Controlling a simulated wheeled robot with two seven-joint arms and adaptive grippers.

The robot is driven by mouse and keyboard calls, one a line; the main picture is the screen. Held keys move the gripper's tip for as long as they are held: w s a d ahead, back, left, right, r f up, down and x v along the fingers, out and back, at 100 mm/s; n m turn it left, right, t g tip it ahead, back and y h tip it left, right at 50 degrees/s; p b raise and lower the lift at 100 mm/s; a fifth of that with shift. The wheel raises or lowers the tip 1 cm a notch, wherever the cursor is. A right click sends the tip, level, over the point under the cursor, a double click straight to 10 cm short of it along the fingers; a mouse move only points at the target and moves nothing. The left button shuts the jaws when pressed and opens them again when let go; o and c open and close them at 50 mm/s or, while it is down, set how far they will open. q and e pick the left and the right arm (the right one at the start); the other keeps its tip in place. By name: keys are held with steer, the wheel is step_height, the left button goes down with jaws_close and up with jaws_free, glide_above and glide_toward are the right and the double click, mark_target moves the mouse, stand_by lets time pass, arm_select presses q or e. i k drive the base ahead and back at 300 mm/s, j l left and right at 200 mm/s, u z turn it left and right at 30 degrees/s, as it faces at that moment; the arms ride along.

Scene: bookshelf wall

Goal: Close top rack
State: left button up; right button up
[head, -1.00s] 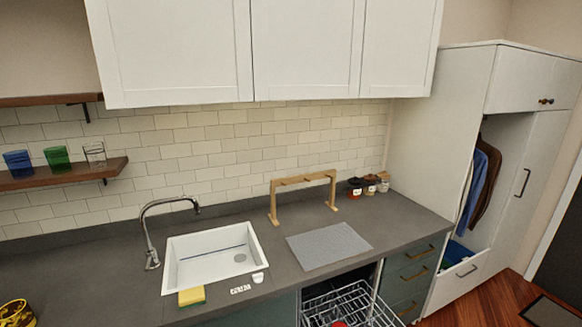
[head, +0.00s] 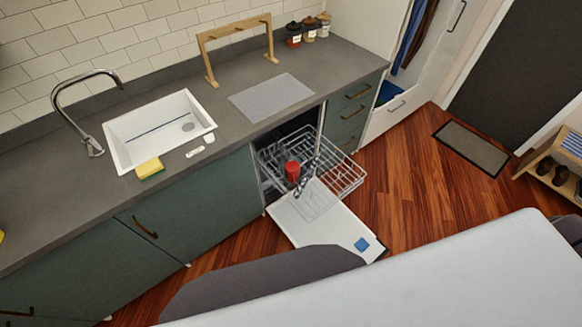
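The dishwasher stands open under the counter, its white door (head: 312,228) folded down toward the floor. The wire top rack (head: 335,178) is pulled out over the open door. A red cup-like item (head: 292,171) and something dark and patterned (head: 306,177) are in or under the rack; I cannot tell which. Neither of my grippers is in the head view.
The grey counter (head: 215,92) above holds a white sink (head: 160,128), a yellow sponge (head: 150,168), a grey mat (head: 271,97) and a wooden stand (head: 238,24). A white surface (head: 430,280) and a dark grey rounded shape (head: 265,275) fill the front. Wood floor (head: 400,180) is clear right of the rack.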

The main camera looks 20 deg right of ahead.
mark_target(354, 186)
steer(key=z, duration=1.2)
steer(key=k+j+u, duration=0.1)
steer(key=k+u, duration=0.2)
steer(key=u, duration=0.15)
